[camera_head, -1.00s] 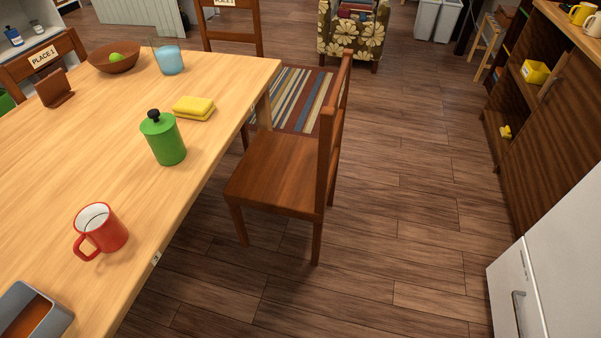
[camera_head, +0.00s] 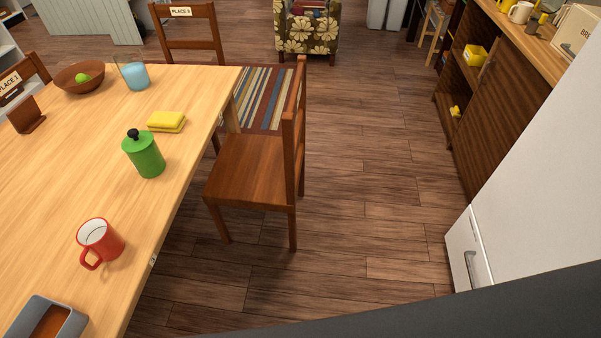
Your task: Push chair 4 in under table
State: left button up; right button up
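A brown wooden chair (camera_head: 247,170) stands at the right side of the light wood table (camera_head: 55,185). Its backrest (camera_head: 294,125) is on the side away from the table, and its seat front is close to the table edge. No number shows on it. Another brown chair (camera_head: 187,40) at the far end has a "PLACE" tag (camera_head: 180,11) whose number is hard to read. A chair at the far left (camera_head: 35,66) has a tag that seems to read "PLACE 1". Neither of my grippers is in view.
A red mug (camera_head: 100,242), green canister (camera_head: 144,154), yellow sponges (camera_head: 166,121) and a blue glass (camera_head: 134,72) stand on the table. The wood floor (camera_head: 360,170) right of the chair is clear, up to a white appliance (camera_head: 530,160) and dark cabinet (camera_head: 505,100).

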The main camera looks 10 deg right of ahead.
aim_at(249, 172)
jog(key=i+l+z, duration=0.1)
jog(key=z, duration=1.1)
jog(key=i+u, duration=0.1)
jog(key=i, duration=0.8)
jog(key=i+u, duration=0.1)
jog(key=i, duration=0.85)
jog(key=i+l+u, duration=0.1)
jog(key=i, duration=0.8)
jog(key=i+z, duration=0.25)
jog(key=i, duration=0.4)
jog(key=i+j+z, duration=0.1)
jog(key=i+z, duration=0.15)
jog(key=i, duration=0.45)
jog(key=i+u, duration=0.2)
jog(key=i, duration=0.15)
jog(key=u, duration=3.05)
